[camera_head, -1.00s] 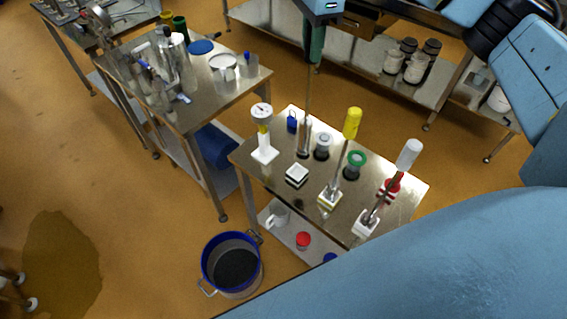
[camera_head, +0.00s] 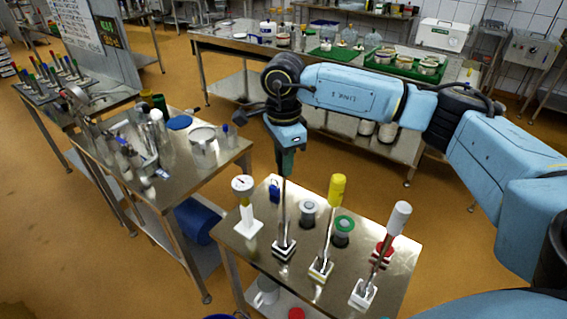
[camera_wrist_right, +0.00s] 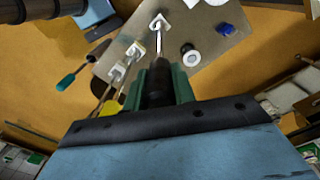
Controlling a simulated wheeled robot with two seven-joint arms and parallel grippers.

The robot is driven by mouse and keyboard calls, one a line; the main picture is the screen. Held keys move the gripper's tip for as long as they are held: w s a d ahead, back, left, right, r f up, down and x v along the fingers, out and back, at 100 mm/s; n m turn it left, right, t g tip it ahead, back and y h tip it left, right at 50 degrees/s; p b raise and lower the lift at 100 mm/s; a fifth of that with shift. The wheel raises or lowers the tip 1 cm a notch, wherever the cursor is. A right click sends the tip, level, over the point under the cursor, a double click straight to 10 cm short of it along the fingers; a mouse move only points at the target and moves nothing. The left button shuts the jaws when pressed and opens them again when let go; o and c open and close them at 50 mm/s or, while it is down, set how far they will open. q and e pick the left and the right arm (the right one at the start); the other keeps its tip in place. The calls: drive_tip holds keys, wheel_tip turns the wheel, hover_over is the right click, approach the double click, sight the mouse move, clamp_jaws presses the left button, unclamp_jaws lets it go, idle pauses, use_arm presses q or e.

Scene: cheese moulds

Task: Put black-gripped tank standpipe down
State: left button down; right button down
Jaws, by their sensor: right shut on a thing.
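My right gripper (camera_head: 287,160) is shut on the black-gripped standpipe (camera_head: 284,205), whose dark grip (camera_wrist_right: 157,84) shows between the green fingers in the right wrist view. The standpipe stands about upright. Its lower end meets the black-and-white block (camera_head: 284,249) on the small steel table (camera_head: 330,285); I cannot tell how deep it sits. The block also shows in the right wrist view (camera_wrist_right: 160,20). My left gripper is not in view.
Right of it, a yellow-gripped pipe (camera_head: 337,190) and a white-gripped pipe (camera_head: 398,218) stand in white blocks. A dial gauge on a white stand (camera_head: 243,190) is to the left. Jars with grey (camera_head: 308,212) and green (camera_head: 343,228) rims stand behind.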

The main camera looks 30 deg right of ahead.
drive_tip(key=shift+f, duration=0.8)
drive_tip(key=c, duration=1.1)
unclamp_jaws()
drive_tip(key=shift+c, duration=0.2)
drive_tip(key=shift+r, duration=0.2)
wheel_tip(320, 180, up, 12)
drive_tip(key=shift+f+b, duration=0.1)
drive_tip(key=shift+b, duration=0.85)
